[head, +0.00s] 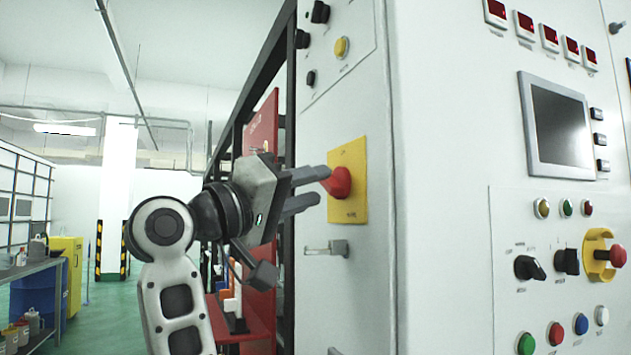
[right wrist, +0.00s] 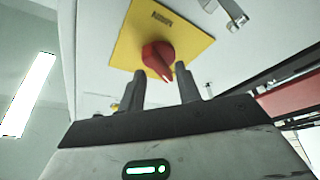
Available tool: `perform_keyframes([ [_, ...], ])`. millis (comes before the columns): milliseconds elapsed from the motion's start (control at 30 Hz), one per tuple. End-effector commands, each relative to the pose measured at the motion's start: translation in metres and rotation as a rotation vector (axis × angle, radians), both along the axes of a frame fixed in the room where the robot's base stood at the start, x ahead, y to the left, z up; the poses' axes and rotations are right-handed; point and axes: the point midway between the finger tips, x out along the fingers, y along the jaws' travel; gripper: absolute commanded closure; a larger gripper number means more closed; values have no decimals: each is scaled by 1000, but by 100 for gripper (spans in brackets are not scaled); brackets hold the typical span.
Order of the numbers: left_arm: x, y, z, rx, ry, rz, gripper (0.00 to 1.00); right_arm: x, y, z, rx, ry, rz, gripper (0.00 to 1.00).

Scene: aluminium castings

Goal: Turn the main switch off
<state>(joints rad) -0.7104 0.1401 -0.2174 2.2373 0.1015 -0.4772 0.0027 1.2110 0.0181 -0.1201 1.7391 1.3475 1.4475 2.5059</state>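The main switch is a red rotary knob (head: 341,183) on a yellow plate (head: 350,153), on the narrow side face of the white cabinet. The knob (right wrist: 158,56) and its plate (right wrist: 190,40) also show in the right wrist view, with the knob's pointed end towards my fingers. My right gripper (head: 318,188) is open, level with the knob and to its left in the head view. In the right wrist view its fingertips (right wrist: 161,72) stand apart on either side of the knob's pointed end. I cannot tell whether they touch it. My left gripper is not in view.
A metal latch handle (head: 328,248) sticks out below the plate. A yellow button (head: 341,47) and black knobs are above. The cabinet front carries a screen (head: 558,125) and a red emergency button (head: 617,255). A dark frame with red panels stands behind my right arm.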

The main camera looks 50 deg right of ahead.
Motion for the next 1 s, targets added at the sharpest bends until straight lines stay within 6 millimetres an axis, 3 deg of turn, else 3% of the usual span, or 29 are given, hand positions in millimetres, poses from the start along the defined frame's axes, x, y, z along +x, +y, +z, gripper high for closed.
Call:
perform_keyframes([
  [200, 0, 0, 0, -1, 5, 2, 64, -3, -14, 4, 0, -1, -1, 66],
  [467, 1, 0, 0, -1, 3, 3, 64, -3, -15, 4, 0, -1, 0, 66],
  [600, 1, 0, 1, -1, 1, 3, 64, -3, -15, 4, 0, -1, 0, 100],
  [833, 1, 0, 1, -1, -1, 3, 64, -3, -14, 4, 11, 17, 3, 100],
  [1000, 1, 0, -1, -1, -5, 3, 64, -3, -13, 5, 80, 154, 7, 100],
])
